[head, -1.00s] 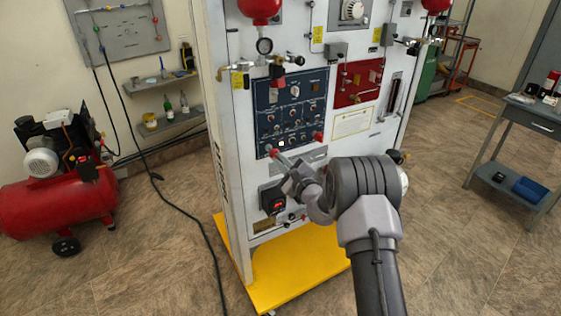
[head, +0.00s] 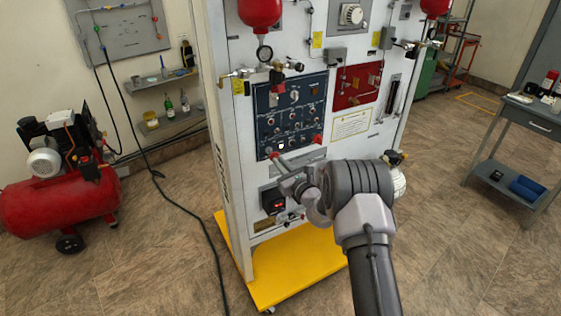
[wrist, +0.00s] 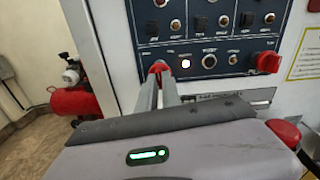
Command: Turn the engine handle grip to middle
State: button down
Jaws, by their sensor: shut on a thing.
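The engine handle grip looks to be the small red piece (wrist: 159,67) at the lower left of the dark blue control panel (wrist: 215,22). It also shows as a small red tip in the head view (head: 274,155). My gripper (wrist: 160,78) reaches up to it from below, its two fingers close together and shut on it. In the head view my gripper (head: 279,160) is at the panel's lower left corner. The fingers hide most of the handle, so its exact angle is hard to tell.
A second red knob (wrist: 268,62) sits at the panel's lower right, apart from my fingers. A red panel (head: 357,85) is to the right. A yellow base plate (head: 300,272) lies below the cabinet. A red compressor (head: 62,205) stands on the floor at left.

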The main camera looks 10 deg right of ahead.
jog(key=shift+m, duration=0.5)
dwell(0.3)
jog(key=c, duration=1.5)
grip_release()
jog(key=p+v, duration=0.4)
jog(key=v, duration=1.3)
jog(key=shift+s, duration=0.2)
